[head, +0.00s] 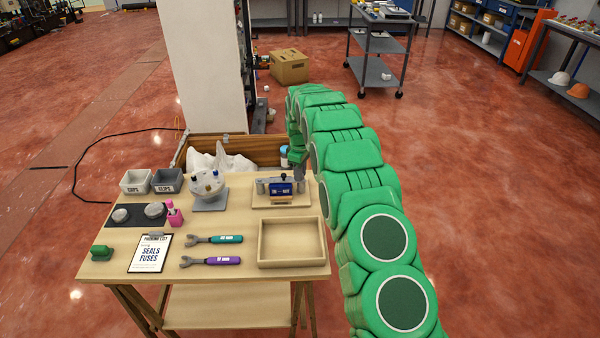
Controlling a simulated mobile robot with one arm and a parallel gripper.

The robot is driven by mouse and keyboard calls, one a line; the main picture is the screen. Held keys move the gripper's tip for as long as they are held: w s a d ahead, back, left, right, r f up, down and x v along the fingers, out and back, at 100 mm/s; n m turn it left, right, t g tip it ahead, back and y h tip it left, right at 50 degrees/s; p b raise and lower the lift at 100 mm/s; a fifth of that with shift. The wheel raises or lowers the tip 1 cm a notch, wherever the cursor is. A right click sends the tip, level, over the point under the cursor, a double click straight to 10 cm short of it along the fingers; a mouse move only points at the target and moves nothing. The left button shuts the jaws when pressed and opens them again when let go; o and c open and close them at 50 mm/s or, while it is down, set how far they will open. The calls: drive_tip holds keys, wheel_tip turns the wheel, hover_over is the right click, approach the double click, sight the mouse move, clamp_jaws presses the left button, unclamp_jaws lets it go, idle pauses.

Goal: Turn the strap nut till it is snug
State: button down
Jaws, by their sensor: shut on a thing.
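The dispenser build, a dark blue block with a white label (281,189), sits on a light wooden board (262,203) at the table's back right. Small grey metal posts stand at both sides of the block. My gripper (302,178) points down at the right end of this build, at the back of the board. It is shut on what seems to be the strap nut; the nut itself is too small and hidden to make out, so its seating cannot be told.
A teal-handled wrench (226,239) and a purple-handled wrench (222,261) lie at the table's front middle. An empty wooden tray (262,263) stands front right. A clipboard (150,253), grey bins (136,181) and a white fixture (208,184) take up the left and middle.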

drive_tip(key=m, duration=0.5)
drive_tip(key=shift+w, duration=0.1)
drive_tip(key=m, duration=0.4)
drive_tip(key=shift+d, duration=0.15)
drive_tip(key=m, duration=0.9)
drive_tip(key=shift+d+m, duration=0.15)
drive_tip(key=shift+m, duration=0.15)
drive_tip(key=c, duration=1)
unclamp_jaws()
drive_tip(key=shift+o, duration=0.2)
